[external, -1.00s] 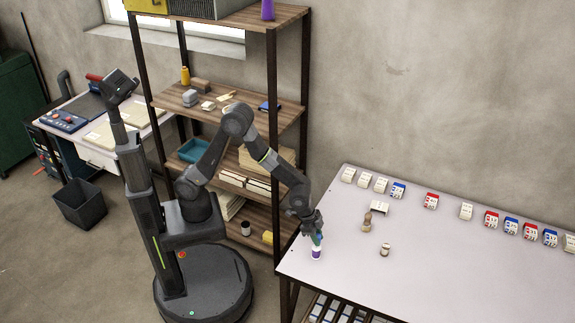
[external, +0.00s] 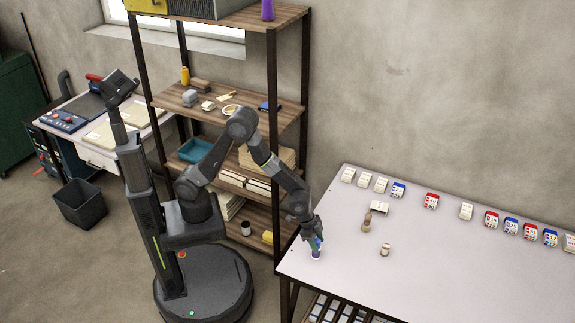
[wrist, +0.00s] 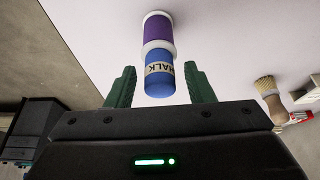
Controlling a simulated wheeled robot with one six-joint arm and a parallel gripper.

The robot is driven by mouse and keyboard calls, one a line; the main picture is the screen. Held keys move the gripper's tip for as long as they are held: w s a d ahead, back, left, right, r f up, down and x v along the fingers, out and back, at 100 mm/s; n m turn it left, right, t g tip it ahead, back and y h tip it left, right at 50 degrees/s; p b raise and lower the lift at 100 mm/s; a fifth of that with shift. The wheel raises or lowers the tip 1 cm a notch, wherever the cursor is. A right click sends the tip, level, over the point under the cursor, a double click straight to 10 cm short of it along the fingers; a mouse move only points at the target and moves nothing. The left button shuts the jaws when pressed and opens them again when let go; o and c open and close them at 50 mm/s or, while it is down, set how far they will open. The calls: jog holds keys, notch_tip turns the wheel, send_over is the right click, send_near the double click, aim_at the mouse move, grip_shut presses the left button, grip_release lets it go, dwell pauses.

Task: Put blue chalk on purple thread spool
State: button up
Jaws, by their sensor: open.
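The purple thread spool (wrist: 160,33) stands on the pale table, near its left edge in the external view (external: 316,256). The blue chalk (wrist: 160,84), with a white label, lies in line with the spool in the wrist view and appears to rest on its end. My gripper (wrist: 159,71) is open, with one finger on each side of the chalk and a gap at both sides. In the external view my gripper (external: 316,242) is low over the table and hides most of the chalk and part of the spool.
A wooden brush (external: 367,222) and a small pale spool-like item (external: 385,250) stand right of my gripper. Several small calendar-like blocks (external: 431,201) line the table's back edge. The table's middle is mostly clear. A tall shelf (external: 272,140) stands behind my arm.

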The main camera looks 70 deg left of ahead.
jog(key=v, duration=1.2)
jog(key=shift+r, duration=0.1)
